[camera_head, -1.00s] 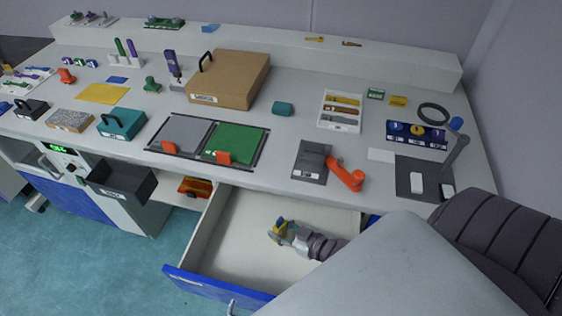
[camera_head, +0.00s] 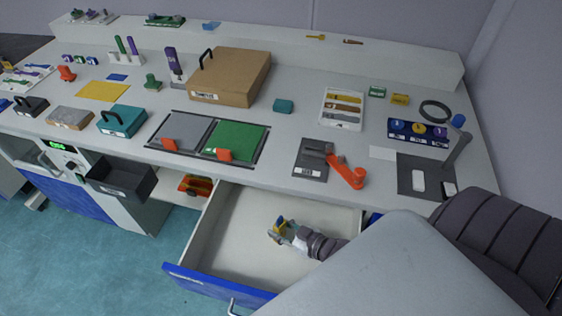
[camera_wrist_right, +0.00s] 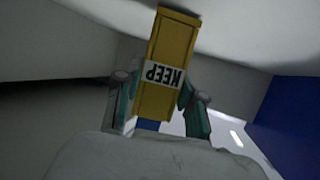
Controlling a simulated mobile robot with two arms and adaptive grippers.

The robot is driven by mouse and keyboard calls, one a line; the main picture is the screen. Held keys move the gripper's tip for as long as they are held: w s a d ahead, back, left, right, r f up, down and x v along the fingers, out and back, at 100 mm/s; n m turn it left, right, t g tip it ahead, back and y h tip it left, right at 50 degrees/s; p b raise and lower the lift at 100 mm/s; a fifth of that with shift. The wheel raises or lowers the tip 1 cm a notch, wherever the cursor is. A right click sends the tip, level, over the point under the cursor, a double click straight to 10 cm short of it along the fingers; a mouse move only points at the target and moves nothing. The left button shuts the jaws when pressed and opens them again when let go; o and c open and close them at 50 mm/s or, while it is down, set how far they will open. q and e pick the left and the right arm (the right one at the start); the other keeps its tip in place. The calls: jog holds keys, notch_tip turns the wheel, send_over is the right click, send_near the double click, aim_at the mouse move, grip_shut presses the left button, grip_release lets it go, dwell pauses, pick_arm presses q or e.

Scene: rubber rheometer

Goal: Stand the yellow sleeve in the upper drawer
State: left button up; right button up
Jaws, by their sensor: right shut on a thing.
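The yellow sleeve (camera_wrist_right: 168,60) carries a white label reading KEEP and sits between the fingers of my right gripper in the right wrist view. In the head view the sleeve (camera_head: 280,222) shows small, at the tip of my right gripper (camera_head: 277,231), inside the open upper drawer (camera_head: 240,215). My right gripper (camera_wrist_right: 157,105) is shut on the sleeve. One end of the sleeve meets a pale surface at the top of the wrist view; whether it touches the drawer floor I cannot tell. My left gripper is not in view.
The drawer's blue front (camera_head: 215,286) faces the room, and its floor looks otherwise empty. The worktop above holds a green mat (camera_head: 238,141), an orange-handled device (camera_head: 348,172) and a cardboard box (camera_head: 229,78). A dark open bin (camera_head: 122,180) hangs left of the drawer.

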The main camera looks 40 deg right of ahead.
aim_at(281, 223)
jog(key=shift+s+f, duration=0.15)
jog(key=shift+f, duration=0.3)
jog(key=o, duration=1.2)
jog(key=shift+s+f, duration=0.1)
jog(key=shift+f, duration=0.05)
jog(key=shift+d+r+p, duration=0.15)
jog(key=shift+r+p, duration=0.55)
jog(key=shift+r, duration=0.05)
jog(key=shift+d+r+p, duration=0.15)
jog(key=shift+r+p, duration=0.35)
jog(key=shift+r, duration=0.15)
notch_tip(281, 223, up, 2)
jog(key=shift+r+p, duration=0.1)
jog(key=shift+p, duration=0.9)
jog(key=shift+a+r+p, duration=0.2)
jog(key=shift+r+p, duration=4.6)
